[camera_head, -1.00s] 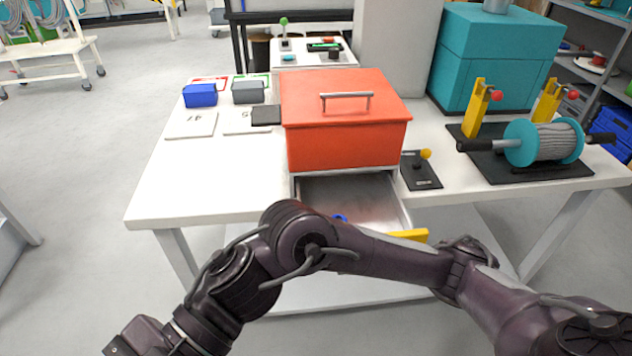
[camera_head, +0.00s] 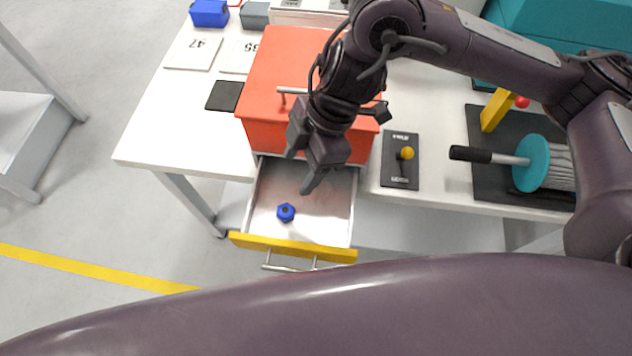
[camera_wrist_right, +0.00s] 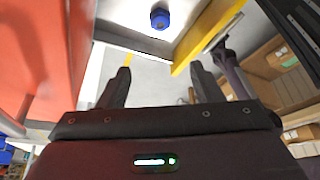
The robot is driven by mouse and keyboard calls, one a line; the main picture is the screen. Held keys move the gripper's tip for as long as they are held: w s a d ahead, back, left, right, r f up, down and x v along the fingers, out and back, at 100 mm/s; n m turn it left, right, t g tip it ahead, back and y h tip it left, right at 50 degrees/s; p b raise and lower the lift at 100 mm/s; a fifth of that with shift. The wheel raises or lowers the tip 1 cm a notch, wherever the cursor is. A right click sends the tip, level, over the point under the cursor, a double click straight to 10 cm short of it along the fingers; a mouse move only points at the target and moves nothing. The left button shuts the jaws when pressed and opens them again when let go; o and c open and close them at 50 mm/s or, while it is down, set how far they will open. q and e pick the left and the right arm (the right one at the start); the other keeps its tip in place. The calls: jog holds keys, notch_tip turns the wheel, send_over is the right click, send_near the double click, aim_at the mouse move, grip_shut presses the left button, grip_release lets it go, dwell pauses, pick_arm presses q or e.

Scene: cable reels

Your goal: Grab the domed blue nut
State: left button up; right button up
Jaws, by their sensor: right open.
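The blue nut (camera_head: 286,212) lies on the floor of the open drawer (camera_head: 262,222), near its yellow front. It also shows at the top of the right wrist view (camera_wrist_right: 160,18). My right gripper (camera_head: 298,172) is over the rear part of the drawer, fingers apart and empty, with the nut beyond its fingertips. In the right wrist view the two fingers (camera_wrist_right: 160,80) point up toward the nut with a clear gap. My left gripper does not show.
The orange-red box (camera_head: 270,75) stands on the white table (camera_head: 150,130) above the drawer. The yellow drawer front (camera_head: 290,247) with its metal handle faces me.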

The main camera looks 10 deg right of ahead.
send_near(285, 209)
jog(key=b+x, duration=0.1)
jog(key=x, duration=0.2)
jog(key=shift+d, duration=0.15)
jog(key=shift+f, duration=0.35)
jog(key=shift+s+a+f, duration=0.15)
jog(key=shift+a+f, duration=0.25)
jog(key=shift+a, duration=0.05)
jog(key=shift+x, duration=2.3)
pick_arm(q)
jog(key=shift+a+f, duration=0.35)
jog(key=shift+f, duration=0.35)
pick_arm(e)
jog(key=c, duration=1)
